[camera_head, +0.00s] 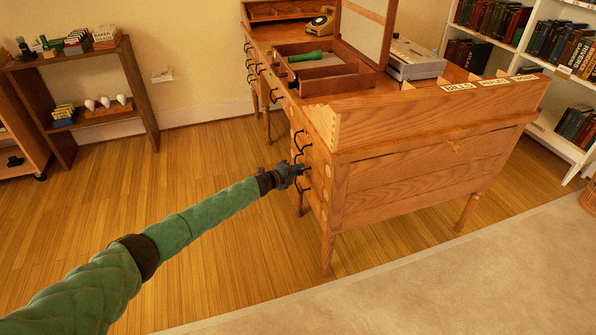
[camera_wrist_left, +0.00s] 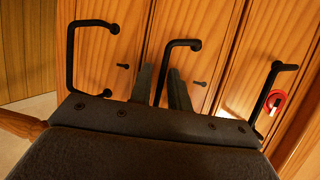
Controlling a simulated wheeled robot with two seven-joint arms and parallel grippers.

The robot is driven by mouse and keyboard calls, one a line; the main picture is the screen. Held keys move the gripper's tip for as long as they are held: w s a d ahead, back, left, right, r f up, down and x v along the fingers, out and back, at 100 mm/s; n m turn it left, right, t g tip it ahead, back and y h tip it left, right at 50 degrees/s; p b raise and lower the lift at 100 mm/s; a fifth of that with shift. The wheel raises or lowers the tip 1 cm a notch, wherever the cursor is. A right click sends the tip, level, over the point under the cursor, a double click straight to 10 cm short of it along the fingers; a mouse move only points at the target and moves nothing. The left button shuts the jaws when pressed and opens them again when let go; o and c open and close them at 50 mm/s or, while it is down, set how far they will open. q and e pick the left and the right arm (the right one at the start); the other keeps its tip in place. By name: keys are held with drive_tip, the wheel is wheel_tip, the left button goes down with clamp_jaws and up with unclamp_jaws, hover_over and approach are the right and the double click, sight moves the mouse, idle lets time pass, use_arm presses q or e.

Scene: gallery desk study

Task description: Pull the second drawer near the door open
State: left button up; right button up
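The wooden desk (camera_head: 430,165) has a stack of drawers with black bar handles at its near end. In the left wrist view three drawer fronts stand side by side, with a left handle (camera_wrist_left: 72,55), a middle handle (camera_wrist_left: 167,62) and a right handle (camera_wrist_left: 262,90). The middle drawer front (camera_wrist_left: 215,35) looks flush with its neighbours. My left gripper (camera_head: 303,171) is at this stack in the head view. In the wrist view its fingers (camera_wrist_left: 162,88) are apart, one on each side of the middle handle, with gaps visible. My right gripper is out of view.
An open wooden tray (camera_head: 335,83) with a green object sits on the desk. A low shelf (camera_head: 140,85) stands at left, bookshelves (camera_head: 535,55) at right. The wood floor (camera_head: 215,160) before the drawers is clear.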

use_arm(q)
drive_tip(key=shift+w+d, duration=0.1)
drive_tip(key=shift+c, duration=0.5)
clamp_jaws()
drive_tip(key=s+a+p, duration=0.1)
drive_tip(key=s+a, duration=0.3)
drive_tip(key=a, duration=1)
drive_tip(key=s+a+p, duration=0.2)
drive_tip(key=s+a, duration=0.3)
drive_tip(key=a, duration=0.9)
drive_tip(key=shift+s+a, duration=0.15)
drive_tip(key=shift+a, duration=0.05)
drive_tip(key=shift+o, duration=0.5)
unclamp_jaws()
